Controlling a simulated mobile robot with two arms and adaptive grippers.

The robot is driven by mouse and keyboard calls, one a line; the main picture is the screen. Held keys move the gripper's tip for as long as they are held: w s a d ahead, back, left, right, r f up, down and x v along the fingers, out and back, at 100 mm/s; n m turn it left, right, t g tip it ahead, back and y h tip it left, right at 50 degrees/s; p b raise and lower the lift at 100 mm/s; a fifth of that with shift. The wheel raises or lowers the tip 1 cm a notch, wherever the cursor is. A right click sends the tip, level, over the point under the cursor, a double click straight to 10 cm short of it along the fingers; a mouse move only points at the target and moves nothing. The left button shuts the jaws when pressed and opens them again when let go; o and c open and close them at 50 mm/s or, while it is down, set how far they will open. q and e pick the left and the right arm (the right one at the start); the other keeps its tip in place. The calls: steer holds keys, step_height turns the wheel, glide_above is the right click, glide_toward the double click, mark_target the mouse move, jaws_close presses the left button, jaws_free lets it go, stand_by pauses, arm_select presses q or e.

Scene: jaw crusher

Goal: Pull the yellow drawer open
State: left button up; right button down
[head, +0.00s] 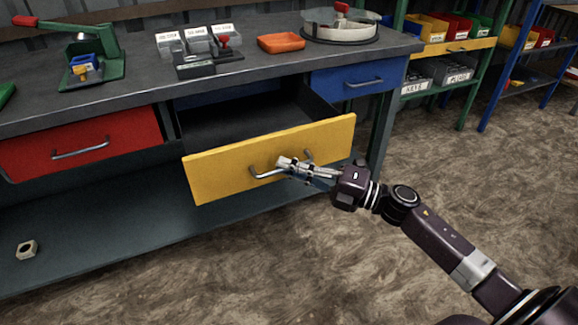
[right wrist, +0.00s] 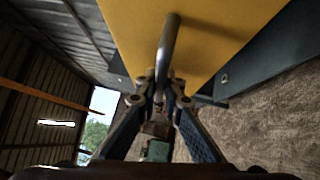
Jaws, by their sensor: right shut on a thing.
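The yellow drawer (head: 225,174) stands pulled out from the workbench in the head view, and its dark interior (head: 250,122) shows behind the front panel. Its bar handle (head: 262,174) is on the front face. My right gripper (head: 290,166) is at the handle, with its fingers closed around the bar and hiding part of it. In the right wrist view the handle (right wrist: 169,45) runs down between the fingertips (right wrist: 162,88), with the yellow front (right wrist: 220,30) behind it. My left gripper is in neither view.
A red drawer (head: 110,142) and a blue drawer (head: 345,80) flank the yellow one. The bench top (head: 130,95) holds a green press (head: 95,50), an orange tray (head: 281,42) and a round sieve (head: 340,28). The floor (head: 450,180) to the right is clear.

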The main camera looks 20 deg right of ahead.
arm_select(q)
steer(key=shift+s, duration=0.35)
arm_select(e)
steer(key=shift+s, duration=0.15)
steer(key=c, duration=2)
jaws_free()
steer(key=shift+c, duration=0.2)
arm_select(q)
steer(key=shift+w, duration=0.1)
arm_select(e)
steer(key=v, duration=1.2)
steer(key=shift+f, duration=0.1)
